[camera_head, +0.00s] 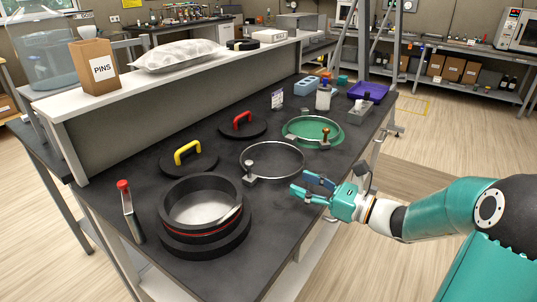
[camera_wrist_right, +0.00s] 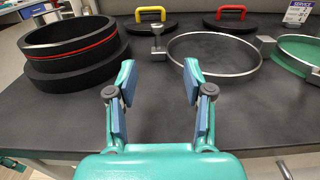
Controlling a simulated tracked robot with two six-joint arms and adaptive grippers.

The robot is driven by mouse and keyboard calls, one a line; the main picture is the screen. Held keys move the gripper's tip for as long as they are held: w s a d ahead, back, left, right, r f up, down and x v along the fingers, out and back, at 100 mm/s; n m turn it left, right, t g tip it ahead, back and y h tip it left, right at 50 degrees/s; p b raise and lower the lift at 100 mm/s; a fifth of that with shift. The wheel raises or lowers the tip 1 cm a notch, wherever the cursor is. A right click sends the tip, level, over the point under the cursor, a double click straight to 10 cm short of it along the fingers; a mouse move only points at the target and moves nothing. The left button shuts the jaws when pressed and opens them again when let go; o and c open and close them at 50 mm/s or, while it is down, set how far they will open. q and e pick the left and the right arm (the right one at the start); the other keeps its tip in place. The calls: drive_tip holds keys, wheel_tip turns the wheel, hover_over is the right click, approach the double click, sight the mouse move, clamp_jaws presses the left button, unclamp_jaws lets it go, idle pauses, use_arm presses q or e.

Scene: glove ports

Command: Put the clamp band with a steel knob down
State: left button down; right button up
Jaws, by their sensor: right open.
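The clamp band with a steel knob (camera_head: 275,181) is a thin metal ring lying flat on the dark bench top. Its knob (camera_head: 249,168) stands at its near left side. The band also shows in the right wrist view (camera_wrist_right: 168,47), ahead and to the right of the fingers, with the knob (camera_wrist_right: 157,38) upright. My right gripper (camera_head: 299,184) is open and empty at the bench's front side, just right of the band and apart from it. Its two fingers (camera_wrist_right: 158,80) are spread wide in the wrist view. My left gripper is not in view.
A second band with a copper-coloured knob (camera_head: 325,138) lies around a green disc (camera_head: 312,128). A black round port (camera_head: 163,235) stands at left. Lids with yellow (camera_head: 188,151) and red (camera_head: 242,120) handles lie behind. A red-topped tool (camera_head: 128,208) stands left.

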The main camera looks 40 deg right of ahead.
sight(252, 164)
drive_tip(key=x, duration=1.1)
drive_tip(key=shift+a+p, duration=0.15)
drive_tip(key=shift+p, duration=0.2)
drive_tip(key=x, duration=0.4)
drive_tip(key=shift+a+r+p, duration=0.1)
drive_tip(key=shift+p, duration=0.3)
drive_tip(key=shift+w+a, duration=0.1)
drive_tip(key=shift+w, duration=0.4)
clamp_jaws()
